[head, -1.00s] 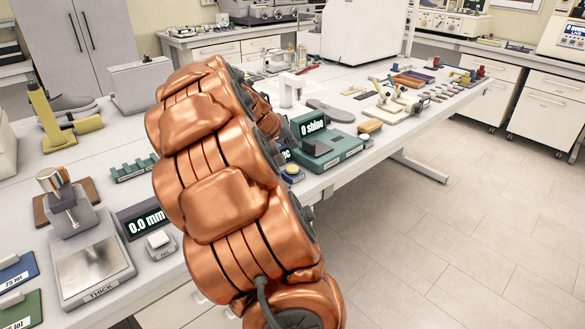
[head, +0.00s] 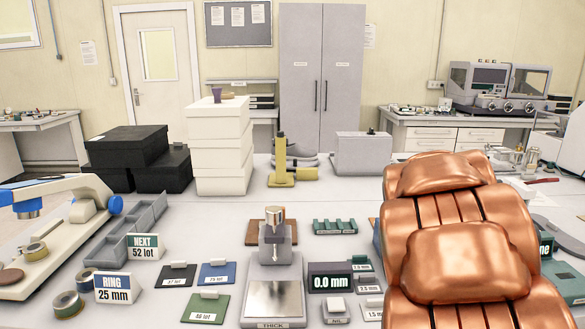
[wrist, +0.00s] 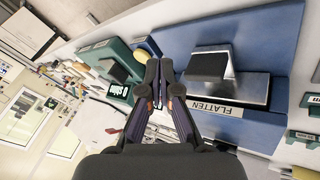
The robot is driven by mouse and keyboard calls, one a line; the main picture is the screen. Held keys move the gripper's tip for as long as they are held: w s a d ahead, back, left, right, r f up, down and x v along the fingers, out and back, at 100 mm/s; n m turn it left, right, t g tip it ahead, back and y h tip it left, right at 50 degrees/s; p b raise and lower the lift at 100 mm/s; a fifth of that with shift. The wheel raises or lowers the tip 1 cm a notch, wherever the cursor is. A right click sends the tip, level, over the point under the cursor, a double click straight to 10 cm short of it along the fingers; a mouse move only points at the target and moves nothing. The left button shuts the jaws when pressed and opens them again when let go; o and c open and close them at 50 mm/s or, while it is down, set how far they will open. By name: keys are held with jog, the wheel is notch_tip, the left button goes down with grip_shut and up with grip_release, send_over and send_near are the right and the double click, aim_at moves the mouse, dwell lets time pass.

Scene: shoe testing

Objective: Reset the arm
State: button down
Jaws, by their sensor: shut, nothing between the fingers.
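My gripper (wrist: 158,85) shows in the wrist view with its two dark fingers together and nothing between them. It is above the bench, beside a blue device (wrist: 265,45) with a grey metal block and a "FLATTEN" label (wrist: 217,106). Whether the fingers touch anything below cannot be told. In the head view my copper-coloured arm fills the lower right and hides part of the bench; the gripper is out of sight there.
The bench holds a thickness gauge (head: 273,290) reading 0.0 mm, sample cards (head: 206,308), a grey tray (head: 140,228), a yellow stand (head: 283,170), white boxes (head: 218,150) and black boxes (head: 127,146). A green device (wrist: 112,60) is left of the gripper in the wrist view.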

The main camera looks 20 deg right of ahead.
jog(key=s+a+f+n+y+p, duration=0.1)
jog(key=s+a+n+y, duration=0.1)
jog(key=s+a, duration=0.4)
jog(key=s+a+f+n+g+y, duration=0.1)
jog(key=s+a, duration=0.5)
jog(key=a, duration=1)
jog(key=s+a+f+n+y+p, duration=0.1)
jog(key=s+a+n+y, duration=0.2)
jog(key=a, duration=0.8)
jog(key=s+n, duration=0.2)
jog(key=s, duration=0.1)
jog(key=shift+a+f+g+y+p, duration=0.15)
jog(key=shift+a+g+y+p, duration=0.15)
jog(key=shift+y+p, duration=0.1)
jog(key=shift+d, duration=0.2)
